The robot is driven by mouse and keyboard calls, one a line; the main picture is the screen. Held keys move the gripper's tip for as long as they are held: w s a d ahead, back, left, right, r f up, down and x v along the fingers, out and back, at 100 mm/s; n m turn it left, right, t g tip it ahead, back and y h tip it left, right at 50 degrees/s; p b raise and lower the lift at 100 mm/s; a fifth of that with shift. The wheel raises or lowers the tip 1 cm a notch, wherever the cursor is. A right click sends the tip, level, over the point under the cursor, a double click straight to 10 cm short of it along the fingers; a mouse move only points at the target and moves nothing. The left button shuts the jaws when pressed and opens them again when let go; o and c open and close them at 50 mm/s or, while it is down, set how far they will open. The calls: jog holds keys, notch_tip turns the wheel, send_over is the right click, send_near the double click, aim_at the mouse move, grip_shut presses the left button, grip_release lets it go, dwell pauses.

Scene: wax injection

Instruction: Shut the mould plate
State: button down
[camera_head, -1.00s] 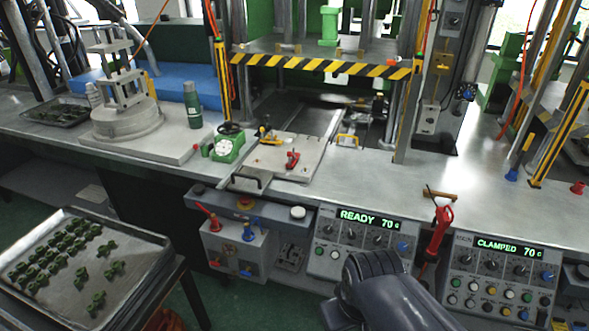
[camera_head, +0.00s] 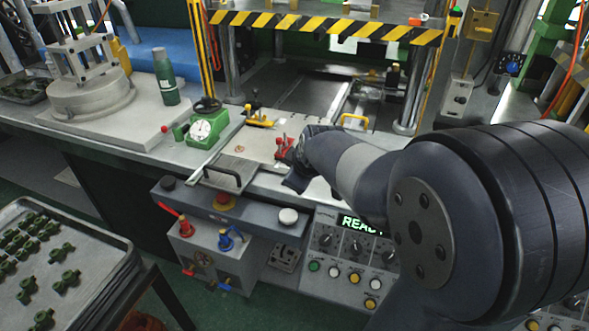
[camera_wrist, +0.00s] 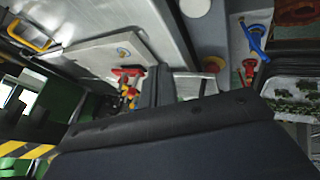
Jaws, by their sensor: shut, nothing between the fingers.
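The mould plate (camera_head: 240,152) is a pale flat slab on the bench in front of the press, and it also shows in the wrist view (camera_wrist: 97,55). A red clamp (camera_head: 281,149) stands on its right part and a yellow-and-black fitting (camera_head: 259,121) at its back. A black bar handle (camera_head: 222,178) is at the front edge. My gripper (camera_head: 297,181) is shut and empty, at the plate's right front beside the red clamp. In the wrist view my gripper (camera_wrist: 156,86) is a dark shape close to the red clamp (camera_wrist: 128,73); I cannot tell whether they touch. My arm hides the plate's right side.
The press opening (camera_head: 300,85) lies behind the plate, under a striped bar (camera_head: 325,27). A green dial gauge (camera_head: 203,127) stands left of the plate. A control box (camera_head: 345,262) and a valve block (camera_head: 205,245) are below the front edge. A tray of green parts (camera_head: 95,262) is at left.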

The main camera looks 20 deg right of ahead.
jog(key=w+f, duration=0.2)
jog(key=w+d+f, duration=0.1)
jog(key=w+f, duration=0.1)
jog(key=w, duration=0.1)
jog(key=w+f, duration=0.2)
jog(key=shift+w+d+f, duration=0.35)
jog(key=shift+d, duration=0.05)
jog(key=shift+w+d, duration=0.2)
jog(key=shift+w, duration=0.1)
